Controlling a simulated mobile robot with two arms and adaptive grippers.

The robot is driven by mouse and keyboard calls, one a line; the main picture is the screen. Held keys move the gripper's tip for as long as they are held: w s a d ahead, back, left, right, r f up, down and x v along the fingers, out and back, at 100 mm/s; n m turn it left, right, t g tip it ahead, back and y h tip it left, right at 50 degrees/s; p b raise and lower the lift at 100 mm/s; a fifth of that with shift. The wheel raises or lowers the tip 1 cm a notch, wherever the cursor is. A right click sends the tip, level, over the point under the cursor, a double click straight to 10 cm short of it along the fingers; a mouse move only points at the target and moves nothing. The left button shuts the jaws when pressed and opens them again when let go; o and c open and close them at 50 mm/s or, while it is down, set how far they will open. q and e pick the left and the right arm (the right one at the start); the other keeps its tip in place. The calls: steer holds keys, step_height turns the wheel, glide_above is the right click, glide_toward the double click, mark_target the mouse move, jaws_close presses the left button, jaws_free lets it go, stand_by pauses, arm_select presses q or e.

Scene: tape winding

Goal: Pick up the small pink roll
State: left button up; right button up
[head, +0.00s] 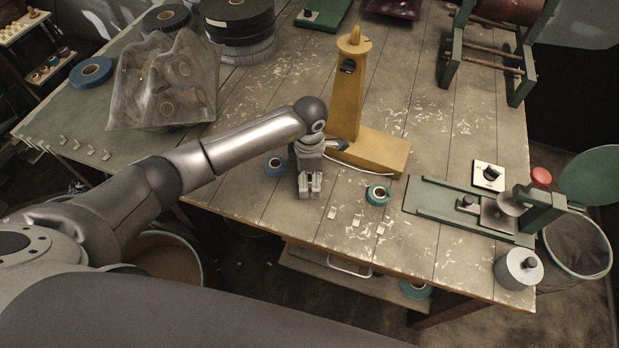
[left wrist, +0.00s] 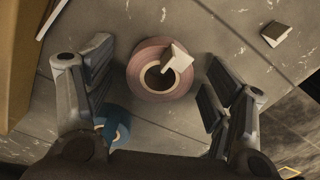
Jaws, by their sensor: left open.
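The small pink roll (left wrist: 140,76) lies flat on the table in the left wrist view, with a dark hole in its middle. A pale square chip (left wrist: 180,56) overlaps its hole and right side. My left gripper (left wrist: 160,98) is open, with one finger to each side of the roll and no contact that I can see. In the head view my left gripper (head: 310,190) points down at the table near the front edge, and I cannot make out the pink roll there. My right gripper is in neither view.
A yellow stand (head: 375,153) is just behind. Small pale chips (head: 357,220) lie near the front edge. A green bench device (head: 450,203) stands at right.

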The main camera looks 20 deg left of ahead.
arm_select(q)
steer(key=c, duration=1.1)
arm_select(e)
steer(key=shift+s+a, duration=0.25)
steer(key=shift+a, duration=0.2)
arm_select(q)
steer(key=shift+r, duration=0.1)
